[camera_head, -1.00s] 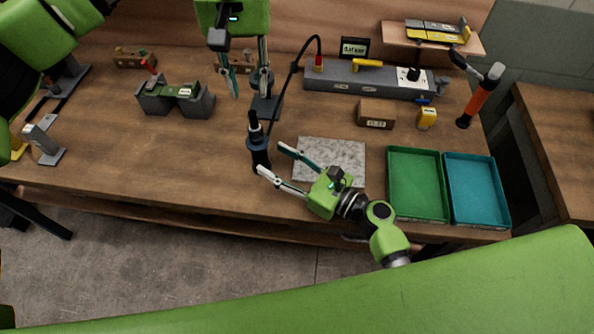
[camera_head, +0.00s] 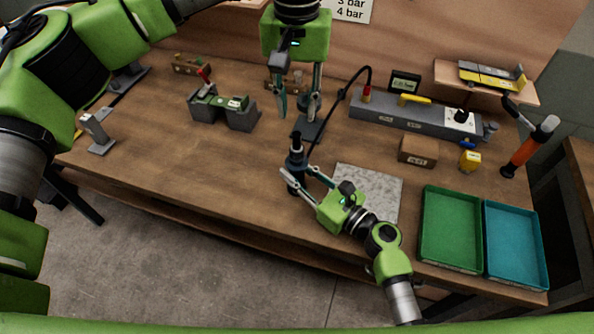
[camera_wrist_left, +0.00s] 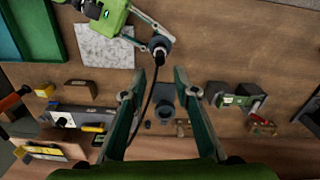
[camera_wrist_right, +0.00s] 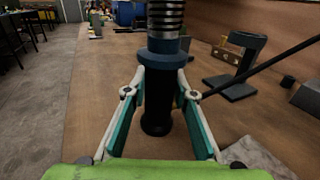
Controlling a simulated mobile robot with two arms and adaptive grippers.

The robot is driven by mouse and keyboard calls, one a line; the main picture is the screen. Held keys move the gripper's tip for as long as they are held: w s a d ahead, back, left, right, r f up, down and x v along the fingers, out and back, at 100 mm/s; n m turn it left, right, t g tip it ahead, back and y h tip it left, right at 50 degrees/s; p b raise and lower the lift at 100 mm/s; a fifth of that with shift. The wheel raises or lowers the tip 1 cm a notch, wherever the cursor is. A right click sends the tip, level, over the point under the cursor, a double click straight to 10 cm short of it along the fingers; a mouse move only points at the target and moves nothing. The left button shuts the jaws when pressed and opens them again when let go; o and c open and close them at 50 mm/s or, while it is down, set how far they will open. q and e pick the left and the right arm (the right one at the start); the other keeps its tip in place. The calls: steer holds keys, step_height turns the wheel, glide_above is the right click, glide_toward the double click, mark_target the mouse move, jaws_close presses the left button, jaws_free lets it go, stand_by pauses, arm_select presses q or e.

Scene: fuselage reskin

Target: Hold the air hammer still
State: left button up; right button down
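The air hammer (camera_head: 296,163), a dark cylinder with a blue collar, stands upright near the table's front edge. It also shows in the left wrist view (camera_wrist_left: 159,47) and in the right wrist view (camera_wrist_right: 160,105). My right gripper (camera_head: 297,171) is open with its fingertips on either side of the hammer. Its fingers (camera_wrist_right: 161,78) look very near the body; I cannot tell whether they touch. My left gripper (camera_head: 297,110) is open and empty above the dark stand (camera_head: 311,130), behind the hammer. The stand lies between its fingers in the left wrist view.
A black hose (camera_head: 345,92) arches near the stand. A pale speckled plate (camera_head: 372,188) lies beside my right gripper. Green (camera_head: 450,265) and teal (camera_head: 516,277) trays are at right. A cardboard box (camera_head: 418,151) and a grey fixture (camera_head: 225,112) stand farther back. The front left table is clear.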

mark_target(297, 134)
arm_select(q)
steer(key=shift+c, duration=0.7)
steer(key=shift+r+m, duration=0.1)
steer(key=shift+m, duration=0.7)
steer(key=shift+f, duration=4.45)
jaws_close()
